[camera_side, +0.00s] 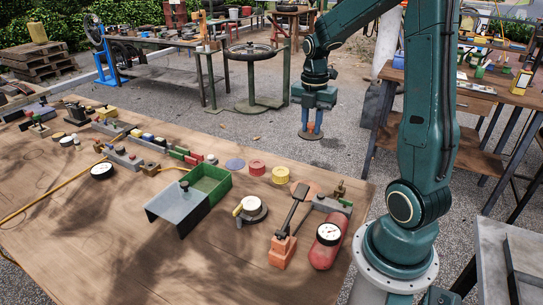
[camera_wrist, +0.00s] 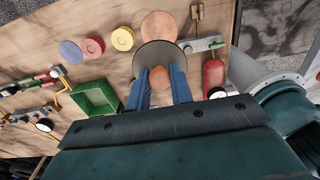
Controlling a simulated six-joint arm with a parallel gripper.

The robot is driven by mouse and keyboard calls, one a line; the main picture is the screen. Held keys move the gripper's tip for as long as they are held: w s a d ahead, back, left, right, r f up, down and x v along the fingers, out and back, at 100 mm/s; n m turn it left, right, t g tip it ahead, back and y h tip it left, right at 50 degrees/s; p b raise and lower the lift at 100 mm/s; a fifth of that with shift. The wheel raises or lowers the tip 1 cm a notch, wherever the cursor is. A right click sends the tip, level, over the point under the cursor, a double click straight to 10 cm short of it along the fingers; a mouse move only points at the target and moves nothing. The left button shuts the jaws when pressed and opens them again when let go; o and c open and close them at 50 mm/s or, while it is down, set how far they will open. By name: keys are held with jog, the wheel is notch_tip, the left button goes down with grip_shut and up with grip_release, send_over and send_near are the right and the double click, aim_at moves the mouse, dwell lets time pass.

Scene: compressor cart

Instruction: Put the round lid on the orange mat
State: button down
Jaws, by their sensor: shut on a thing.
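My gripper (camera_side: 311,130) is shut on the orange knob of the round lid, a dark grey disc (camera_side: 310,136), and holds it level in the air by the table's far edge. In the wrist view, the fingers (camera_wrist: 160,88) grip the knob from both sides, and the grey lid (camera_wrist: 160,52) shows beyond them. The orange mat (camera_side: 303,187) is a flat round disc near the table's far right edge. The mat also shows in the wrist view (camera_wrist: 159,22), where the lid covers its lower edge from sight. The lid is well above the mat, not touching it.
A yellow disc (camera_side: 280,174), a red disc (camera_side: 257,168) and a blue disc (camera_side: 236,164) lie left of the mat. A grey fitting (camera_side: 332,205), black-levered orange block (camera_side: 282,250) and red tank (camera_side: 325,252) stand near it. A green box (camera_side: 210,181) sits further left.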

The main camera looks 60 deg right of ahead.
notch_tip(320, 180, down, 16)
jog(key=shift+f, duration=0.15)
dwell(0.7)
jog(key=shift+f, duration=0.1)
jog(key=shift+f, duration=1.8)
jog(key=c, duration=1.2)
grip_release()
jog(key=shift+f, duration=0.1)
jog(key=shift+c, duration=0.2)
notch_tip(320, 180, up, 12)
